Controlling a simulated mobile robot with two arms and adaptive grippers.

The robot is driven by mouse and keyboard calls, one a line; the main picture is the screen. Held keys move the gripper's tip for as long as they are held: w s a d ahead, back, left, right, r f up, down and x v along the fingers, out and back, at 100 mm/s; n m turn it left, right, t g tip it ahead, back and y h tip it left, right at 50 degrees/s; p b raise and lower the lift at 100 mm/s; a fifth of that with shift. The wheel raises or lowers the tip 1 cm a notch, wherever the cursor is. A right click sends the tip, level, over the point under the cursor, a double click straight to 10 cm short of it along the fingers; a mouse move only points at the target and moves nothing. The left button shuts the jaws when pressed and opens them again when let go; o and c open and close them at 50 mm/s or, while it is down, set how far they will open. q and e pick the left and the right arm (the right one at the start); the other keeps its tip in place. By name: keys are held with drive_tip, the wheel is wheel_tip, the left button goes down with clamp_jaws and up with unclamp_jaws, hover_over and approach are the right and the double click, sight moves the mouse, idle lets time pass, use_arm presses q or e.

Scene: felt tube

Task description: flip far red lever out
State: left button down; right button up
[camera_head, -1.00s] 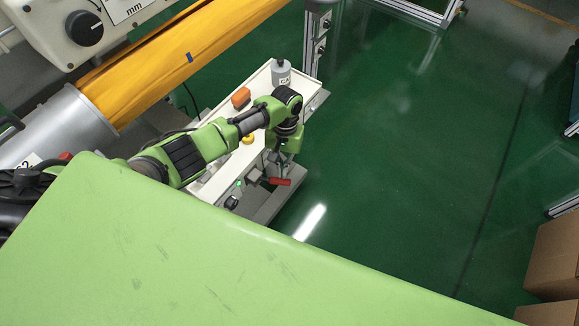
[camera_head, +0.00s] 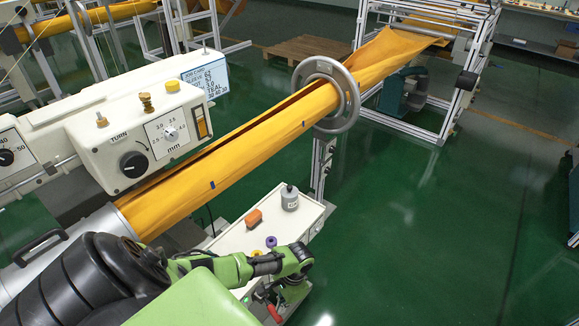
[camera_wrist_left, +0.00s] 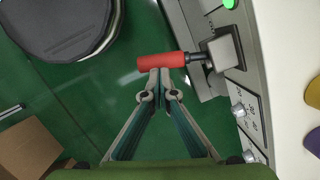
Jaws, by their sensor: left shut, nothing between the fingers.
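One red lever (camera_wrist_left: 160,61) with a dark metal shaft sticks out sideways from a grey block (camera_wrist_left: 222,53) on the side of a white-topped cabinet in the left wrist view. In the head view the lever (camera_head: 274,313) shows low, mostly beside and below my arm. My left gripper (camera_wrist_left: 160,74) is shut and empty. Its fingertips are right at the lower edge of the red handle, at or very near contact. In the head view the left gripper (camera_head: 287,299) is partly hidden by its own wrist. No second red lever shows clearly. My right gripper is out of view.
The cabinet top (camera_head: 233,238) carries an orange block (camera_head: 254,218), a grey bottle (camera_head: 289,198), and yellow and purple knobs. A yellow felt tube (camera_head: 235,150) runs behind through a grey ring (camera_head: 342,95). Green floor lies open to the right.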

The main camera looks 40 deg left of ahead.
use_arm(q)
drive_tip(key=shift+s+a+m+p, duration=0.1)
drive_tip(key=shift+s+m+p, duration=0.4)
drive_tip(key=shift+s, duration=0.5)
